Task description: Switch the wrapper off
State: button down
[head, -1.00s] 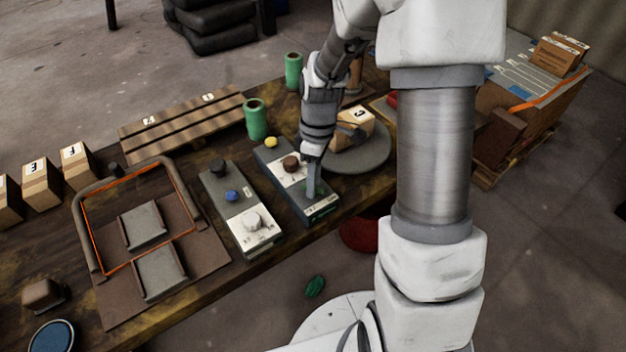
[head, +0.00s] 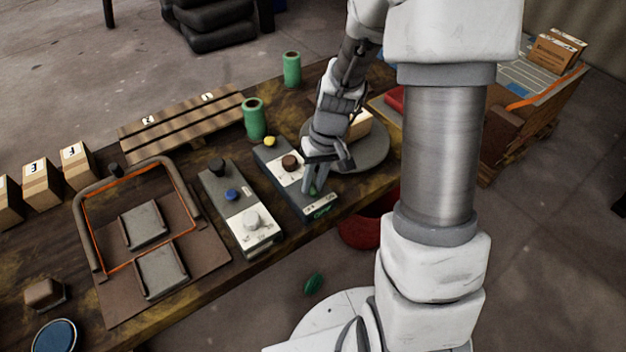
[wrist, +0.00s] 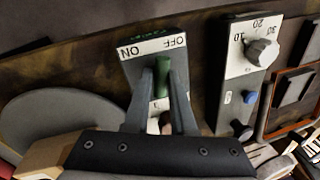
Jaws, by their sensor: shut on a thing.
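The wrapper's dark control box (head: 268,157) stands on the bench beside the grey round turntable (head: 376,158). It has a yellow button (head: 270,141), a dark red-brown knob (head: 290,162) and a green switch knob (wrist: 162,68) at its near end. In the wrist view, a white strip beyond the green knob reads ON at left and OFF at right, upside down. My gripper (wrist: 161,72) is shut on the green knob, one finger on each side. In the head view my gripper (head: 314,184) hides most of this knob. Its exact pointing direction is unclear.
A second control box (head: 240,209) with a white dial, blue button and black knob stands close at left. An orange-edged frame (head: 135,215) lies farther left. Green spools (head: 254,119) stand behind. A carton (head: 360,125) sits on the turntable. A red bin (head: 365,230) is below.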

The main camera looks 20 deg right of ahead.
jog(key=m+t, duration=0.1)
jog(key=m, duration=0.4)
jog(key=shift+m, duration=0.4)
dwell(0.4)
jog(key=c, duration=0.8)
grip_release()
jog(key=shift+o, duration=0.2)
jog(key=shift+r, duration=0.15)
jog(key=p+v, duration=0.4)
jog(key=v, duration=1.3)
jog(key=shift+s+p, duration=0.25)
jog(key=shift+p, duration=0.1)
jog(key=shift+r, duration=0.2)
